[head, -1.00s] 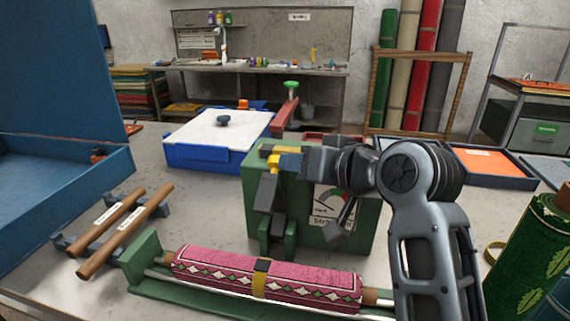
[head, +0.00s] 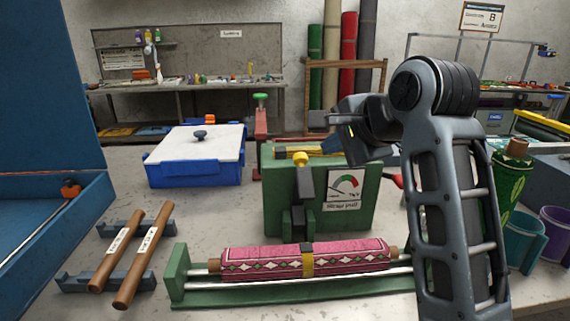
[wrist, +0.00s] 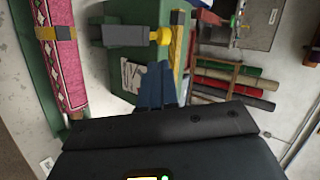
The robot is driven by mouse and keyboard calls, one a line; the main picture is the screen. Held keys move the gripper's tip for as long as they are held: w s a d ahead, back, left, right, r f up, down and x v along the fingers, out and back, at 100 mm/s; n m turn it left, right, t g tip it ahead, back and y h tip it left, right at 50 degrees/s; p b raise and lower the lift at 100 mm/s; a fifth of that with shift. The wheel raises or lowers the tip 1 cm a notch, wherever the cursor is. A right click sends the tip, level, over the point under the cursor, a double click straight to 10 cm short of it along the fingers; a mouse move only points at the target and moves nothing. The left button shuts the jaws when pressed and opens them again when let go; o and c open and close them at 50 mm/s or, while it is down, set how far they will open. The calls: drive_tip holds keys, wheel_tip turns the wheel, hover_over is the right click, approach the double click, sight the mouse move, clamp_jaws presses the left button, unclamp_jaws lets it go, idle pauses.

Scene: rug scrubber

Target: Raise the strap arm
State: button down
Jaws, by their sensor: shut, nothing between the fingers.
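The strap arm (head: 305,184) is a dark grey bar with a yellow knob (head: 300,159), at the front of a green machine (head: 281,190) with a gauge label. The knob is at the bar's upper end in the head view; I cannot tell the bar's exact tilt. In the wrist view the bar (wrist: 123,35) and knob (wrist: 160,36) are near the top. My gripper (head: 329,145) is shut and empty, with blue fingers, to the right of the knob and apart from it in the head view. Its fingers (wrist: 156,67) also show in the wrist view, below the knob.
A pink patterned rug roll (head: 270,263) with a yellow band lies on a green cradle (head: 215,294) in front. Two wooden rods (head: 142,260) rest on grey holders at left. A blue box with white lid (head: 195,165) stands behind. A red post (head: 261,135) rises beside the machine.

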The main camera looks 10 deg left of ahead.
sight(304, 161)
drive_tip(key=shift+m, duration=0.3)
drive_tip(key=p+x, duration=0.1)
drive_tip(key=x, duration=0.8)
drive_tip(key=shift+w+a+f, duration=0.15)
drive_tip(key=shift+w+f, duration=0.1)
drive_tip(key=shift+f, duration=0.05)
